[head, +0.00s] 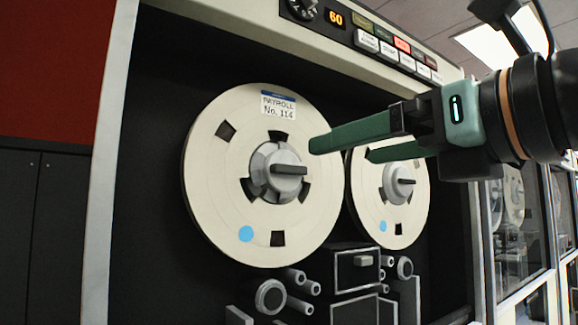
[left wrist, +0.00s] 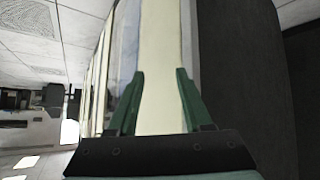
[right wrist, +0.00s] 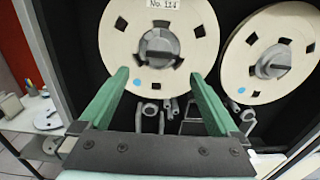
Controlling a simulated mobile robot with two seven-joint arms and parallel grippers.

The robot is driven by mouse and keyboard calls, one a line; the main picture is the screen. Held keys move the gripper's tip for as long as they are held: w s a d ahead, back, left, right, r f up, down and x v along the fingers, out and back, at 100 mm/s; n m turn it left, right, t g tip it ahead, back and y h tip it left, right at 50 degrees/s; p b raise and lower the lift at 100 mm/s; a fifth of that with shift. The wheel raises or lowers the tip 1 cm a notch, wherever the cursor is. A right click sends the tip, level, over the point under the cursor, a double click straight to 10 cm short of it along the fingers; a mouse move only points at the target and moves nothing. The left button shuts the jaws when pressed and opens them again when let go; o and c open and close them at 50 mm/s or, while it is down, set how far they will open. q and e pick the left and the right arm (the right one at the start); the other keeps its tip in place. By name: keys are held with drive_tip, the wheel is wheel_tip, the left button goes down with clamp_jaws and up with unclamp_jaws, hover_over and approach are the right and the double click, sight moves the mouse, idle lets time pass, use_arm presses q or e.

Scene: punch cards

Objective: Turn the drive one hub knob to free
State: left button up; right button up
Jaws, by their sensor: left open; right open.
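The drive holds two cream tape reels. The left reel (head: 225,185) bears a "PAYROLL No. 114" label, and its grey hub knob (head: 288,170) has a raised bar lying nearly level. The right reel (head: 420,215) has a similar hub knob (head: 403,182), its bar also near level. My right gripper (head: 340,147) is open and empty, in front of the reels and to the right of the left knob. In the right wrist view the left hub knob (right wrist: 159,46) shows beyond and between the open green fingers. My left gripper (left wrist: 158,75) is open and empty, facing a pale upright panel; the head view does not show it.
A control strip (head: 395,45) with a dial, a "60" display and several buttons runs above the reels. Rollers and a head block (head: 355,268) stick out below them. A pale cabinet edge (head: 112,150) bounds the drive on the left.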

sight(293, 165)
drive_tip(key=p+x, duration=0.2)
drive_tip(key=x, duration=0.8)
drive_tip(key=shift+w+a+p, duration=0.15)
drive_tip(key=shift+a+p, duration=0.05)
drive_tip(key=shift+p, duration=0.1)
drive_tip(key=shift+w+a, duration=0.2)
drive_tip(key=shift+w, duration=0.05)
drive_tip(key=shift+w+a, duration=0.15)
drive_tip(key=shift+w, duration=0.05)
use_arm(q)
drive_tip(key=shift+s+a+r+y, duration=0.3)
drive_tip(key=shift+s+a+r, duration=0.25)
drive_tip(key=shift+a, duration=0.25)
use_arm(e)
drive_tip(key=c, duration=1.3)
use_arm(q)
drive_tip(key=shift+d, duration=0.15)
